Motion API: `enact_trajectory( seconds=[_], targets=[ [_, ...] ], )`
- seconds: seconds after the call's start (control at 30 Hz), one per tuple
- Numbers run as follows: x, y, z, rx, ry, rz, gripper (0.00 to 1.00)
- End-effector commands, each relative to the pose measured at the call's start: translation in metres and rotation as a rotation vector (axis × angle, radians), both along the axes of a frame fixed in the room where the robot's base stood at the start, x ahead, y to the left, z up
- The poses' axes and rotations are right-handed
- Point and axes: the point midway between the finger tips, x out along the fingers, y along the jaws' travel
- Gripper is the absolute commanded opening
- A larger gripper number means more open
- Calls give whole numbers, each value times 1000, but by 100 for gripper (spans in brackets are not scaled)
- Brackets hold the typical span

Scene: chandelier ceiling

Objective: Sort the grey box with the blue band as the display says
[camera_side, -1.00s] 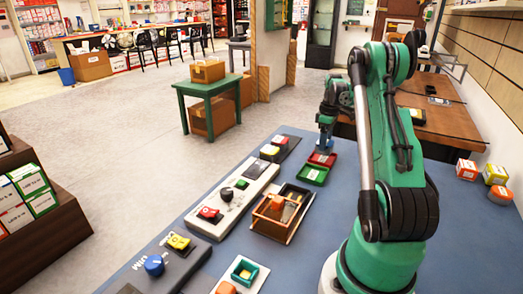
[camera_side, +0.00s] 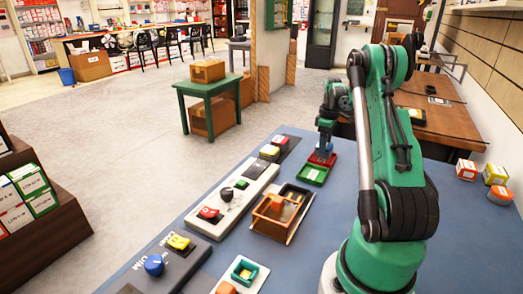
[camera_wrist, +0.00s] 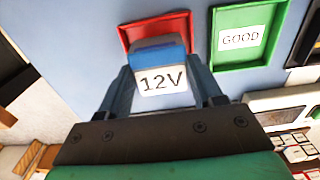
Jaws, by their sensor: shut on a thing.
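My gripper (camera_wrist: 163,85) is shut on the grey box with the blue band (camera_wrist: 160,52). In the wrist view the box shows a blue face and a white label reading "12V". The box is at the red tray (camera_wrist: 136,31), covering much of it; I cannot tell whether it touches the tray floor. The green tray (camera_wrist: 242,38), with a label reading "GOOD", is beside the red one. In the side view my gripper (camera_side: 322,151) is low at the red tray (camera_side: 331,160), behind the green tray (camera_side: 313,174). Any label in the red tray is hidden. I cannot read any display.
A brown open box (camera_side: 278,215) stands nearer on the blue table. A light panel with a red switch (camera_side: 209,213) and a black knob lies to its left. Small boxes (camera_side: 495,175) stand at the right.

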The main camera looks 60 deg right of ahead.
Motion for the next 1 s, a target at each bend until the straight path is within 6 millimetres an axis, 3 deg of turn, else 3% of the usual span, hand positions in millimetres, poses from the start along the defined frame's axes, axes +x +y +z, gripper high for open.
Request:
enact_trajectory(
  seconds=[1.0],
  targets=[
    [0,0,-10,0,0,0,6]
  ],
)
